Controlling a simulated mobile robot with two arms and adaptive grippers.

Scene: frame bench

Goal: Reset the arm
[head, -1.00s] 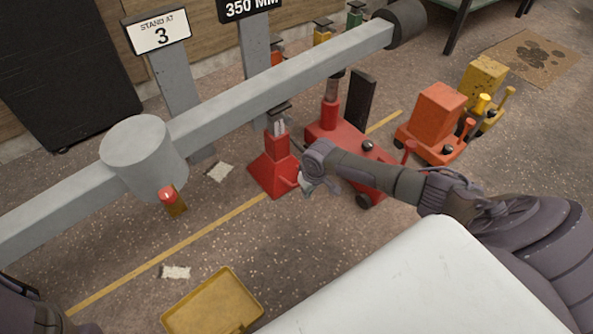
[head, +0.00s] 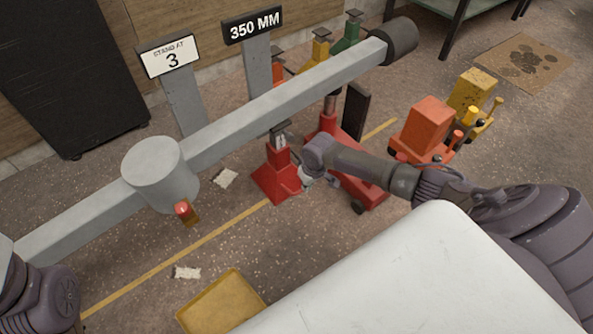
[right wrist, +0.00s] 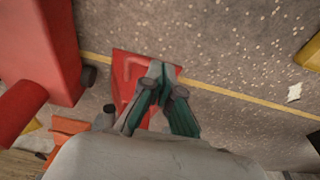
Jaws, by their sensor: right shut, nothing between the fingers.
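My right gripper (head: 305,177) is beside the right side of a red axle stand (head: 277,178), low over the floor. In the right wrist view its fingers (right wrist: 164,90) are shut and empty, in front of the stand's red base (right wrist: 128,70). Whether they touch the stand, I cannot tell. My left arm shows only at the lower left edge of the head view; its gripper is out of view.
A grey beam (head: 255,112) crosses above the stand. A red floor jack (head: 362,188) stands just right of it, partly behind my right arm. A yellow tray (head: 222,304) lies in front. Signs (head: 253,24) stand behind the beam. Orange and yellow machines (head: 428,124) are farther right.

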